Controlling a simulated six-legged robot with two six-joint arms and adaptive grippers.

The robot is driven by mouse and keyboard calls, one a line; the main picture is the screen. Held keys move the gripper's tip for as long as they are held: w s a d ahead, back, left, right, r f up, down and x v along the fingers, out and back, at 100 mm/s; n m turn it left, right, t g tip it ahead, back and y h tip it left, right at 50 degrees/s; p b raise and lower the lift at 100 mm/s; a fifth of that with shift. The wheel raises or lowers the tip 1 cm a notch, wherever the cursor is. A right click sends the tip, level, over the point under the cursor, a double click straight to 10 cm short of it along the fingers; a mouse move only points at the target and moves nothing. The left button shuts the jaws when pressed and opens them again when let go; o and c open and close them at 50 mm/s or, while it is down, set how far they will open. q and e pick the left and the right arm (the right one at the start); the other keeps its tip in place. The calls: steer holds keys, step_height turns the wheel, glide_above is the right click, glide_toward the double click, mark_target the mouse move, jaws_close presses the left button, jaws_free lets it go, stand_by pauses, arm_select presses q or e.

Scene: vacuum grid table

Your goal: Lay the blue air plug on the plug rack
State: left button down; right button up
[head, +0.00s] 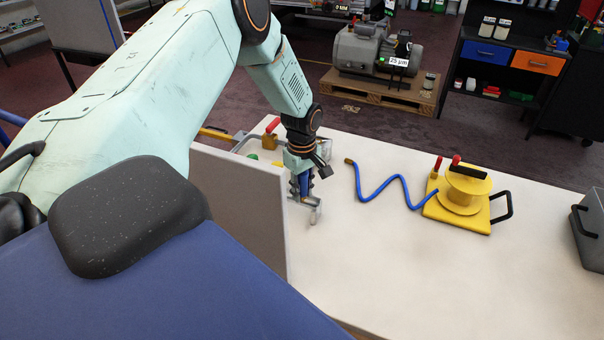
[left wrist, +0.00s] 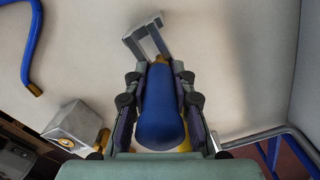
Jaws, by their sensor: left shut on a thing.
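My left gripper (head: 303,188) points down at the table, near the grey upright panel. It is shut on the blue air plug (left wrist: 160,108), which lies between the fingers in the left wrist view with its brass tip (left wrist: 183,74) away from the palm. A bit of blue shows between the fingers in the head view. A grey metal bracket with two arms (left wrist: 148,38), apparently the plug rack, is just beyond the plug tip; it also shows below the fingers in the head view (head: 315,214). Whether plug and bracket touch is unclear. My right gripper is out of view.
A grey panel (head: 245,205) stands left of the gripper. Behind it is a tray with a red-handled fitting (head: 270,137). A blue coiled hose (head: 390,190) runs to a yellow reel (head: 462,192) on the right. The front middle of the white table (head: 390,270) is clear.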

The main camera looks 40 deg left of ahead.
arm_select(q)
steer(key=c, duration=1)
jaws_free()
steer(key=shift+c, duration=0.2)
step_height(320, 180, up, 12)
stand_by(0.4)
